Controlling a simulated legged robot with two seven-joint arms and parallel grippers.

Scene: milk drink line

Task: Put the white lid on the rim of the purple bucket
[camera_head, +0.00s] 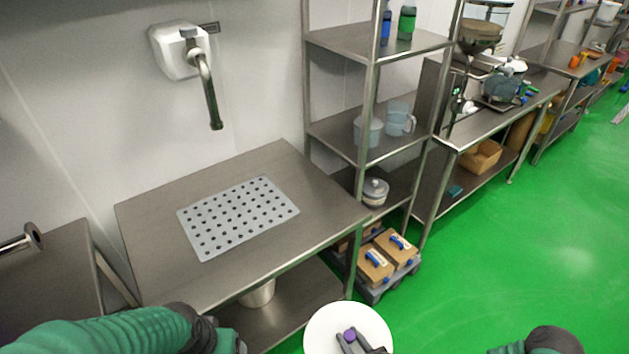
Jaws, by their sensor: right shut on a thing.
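The round white lid (318,328) is at the bottom middle of the head view, cut off by the lower edge. A small purple knob shows near its centre. My right gripper (350,340) is shut on the lid at this knob, with its dark fingers over the white top. My left arm comes in green at the bottom left, but its gripper fingers do not show. I see no purple bucket in this view.
A steel table (150,225) with a perforated grey mat (205,247) stands ahead to the left. A metal pot (259,294) is on its lower shelf. A steel rack (340,130) and boxes (376,266) stand right of it. Green floor is free at right.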

